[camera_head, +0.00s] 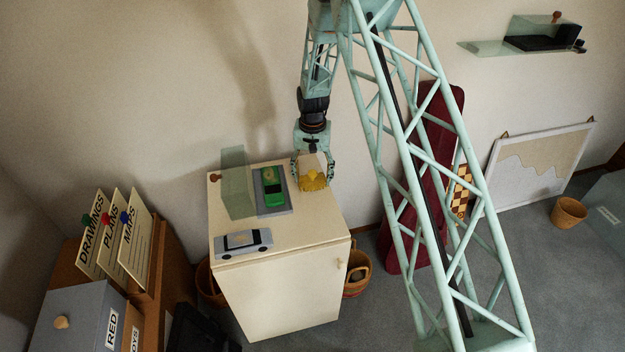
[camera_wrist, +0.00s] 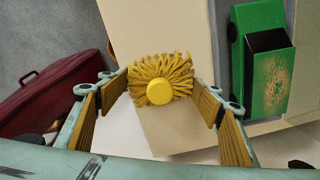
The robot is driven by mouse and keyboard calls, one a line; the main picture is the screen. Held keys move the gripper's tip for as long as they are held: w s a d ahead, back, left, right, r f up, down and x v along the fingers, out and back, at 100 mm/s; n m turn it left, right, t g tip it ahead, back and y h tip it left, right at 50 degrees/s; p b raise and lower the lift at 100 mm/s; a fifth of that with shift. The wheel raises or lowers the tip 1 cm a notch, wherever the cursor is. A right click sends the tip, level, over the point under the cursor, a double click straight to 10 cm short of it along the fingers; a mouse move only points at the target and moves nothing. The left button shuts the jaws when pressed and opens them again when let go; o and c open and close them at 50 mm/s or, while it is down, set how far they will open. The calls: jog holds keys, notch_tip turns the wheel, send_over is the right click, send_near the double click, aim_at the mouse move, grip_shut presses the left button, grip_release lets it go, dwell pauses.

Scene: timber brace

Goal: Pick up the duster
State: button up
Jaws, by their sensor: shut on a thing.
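The duster (camera_head: 313,184) has a yellow, frilly head and shows over the back right part of the white cabinet's top. In the wrist view the duster (camera_wrist: 160,75) is a ring of yellow strands around a round yellow middle, between my fingers. My gripper (camera_head: 313,174) points down from above with a finger on each side of it. My gripper (camera_wrist: 164,88) is shut on the duster in the wrist view. I cannot tell whether the duster touches the cabinet top.
On the white cabinet (camera_head: 285,245), a green toy car (camera_head: 270,188) on a grey base and a translucent panel (camera_head: 236,182) stand left of the duster. A grey car-shaped piece (camera_head: 243,243) lies near the front edge. A dark red case (camera_head: 440,120) leans on the wall to the right.

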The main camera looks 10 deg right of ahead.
jog(key=shift+r, duration=1.2)
jog(key=s, duration=0.5)
jog(key=s+r, duration=0.1)
jog(key=s, duration=0.4)
jog(key=s+b, duration=0.1)
jog(key=s, duration=0.5)
jog(key=shift+r, duration=0.2)
